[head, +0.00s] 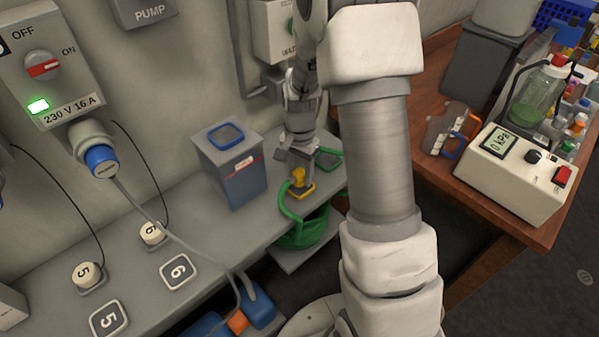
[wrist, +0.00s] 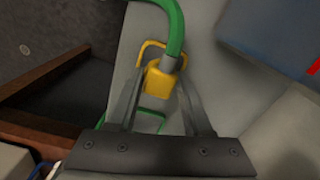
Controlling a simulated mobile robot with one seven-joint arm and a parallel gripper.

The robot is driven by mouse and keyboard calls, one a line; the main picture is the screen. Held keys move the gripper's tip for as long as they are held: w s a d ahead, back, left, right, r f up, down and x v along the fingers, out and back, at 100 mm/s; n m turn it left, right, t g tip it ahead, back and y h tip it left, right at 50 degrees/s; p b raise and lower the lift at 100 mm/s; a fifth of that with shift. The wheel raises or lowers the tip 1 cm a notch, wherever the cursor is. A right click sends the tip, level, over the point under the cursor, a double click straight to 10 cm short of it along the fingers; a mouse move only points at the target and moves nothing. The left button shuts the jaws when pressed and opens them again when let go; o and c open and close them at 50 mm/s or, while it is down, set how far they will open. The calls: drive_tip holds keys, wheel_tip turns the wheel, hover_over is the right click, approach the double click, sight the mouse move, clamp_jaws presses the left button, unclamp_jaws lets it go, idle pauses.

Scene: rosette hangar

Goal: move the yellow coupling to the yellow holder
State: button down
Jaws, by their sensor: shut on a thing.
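The yellow coupling (head: 299,177) is on the end of a green hose, at the right end of the grey bench in the head view. It also shows in the wrist view (wrist: 159,80), between my fingers. My gripper (wrist: 162,88) is shut on it; in the head view my gripper (head: 296,158) comes down from above. The yellow holder (head: 306,193) shows as a yellow outline at the coupling's foot, and its edge (wrist: 146,45) shows beside the coupling in the wrist view. I cannot tell whether the coupling touches the holder or hangs just above it.
A green-outlined holder (head: 328,160) lies just behind on the bench. The green hose (head: 287,207) loops over the bench's front edge to a coil below. A grey-blue bin (head: 232,168) stands to the left. A wooden table (head: 430,190) with instruments is at right.

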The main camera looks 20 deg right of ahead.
drive_tip(key=shift+f+b, duration=0.45)
drive_tip(key=shift+f, duration=0.1)
drive_tip(key=shift+c, duration=1.2)
unclamp_jaws()
wheel_tip(320, 180, up, 18)
drive_tip(key=p, duration=0.2)
drive_tip(key=shift+f, duration=0.25)
drive_tip(key=s+a+r+n+t, duration=0.2)
drive_tip(key=s+r+n, duration=0.2)
drive_tip(key=s, duration=0.6)
drive_tip(key=s+a+r+n+t, duration=0.3)
drive_tip(key=s+r+n, duration=0.2)
drive_tip(key=s, duration=0.5)
drive_tip(key=shift+r+n+t, duration=0.3)
drive_tip(key=shift+n, duration=0.4)
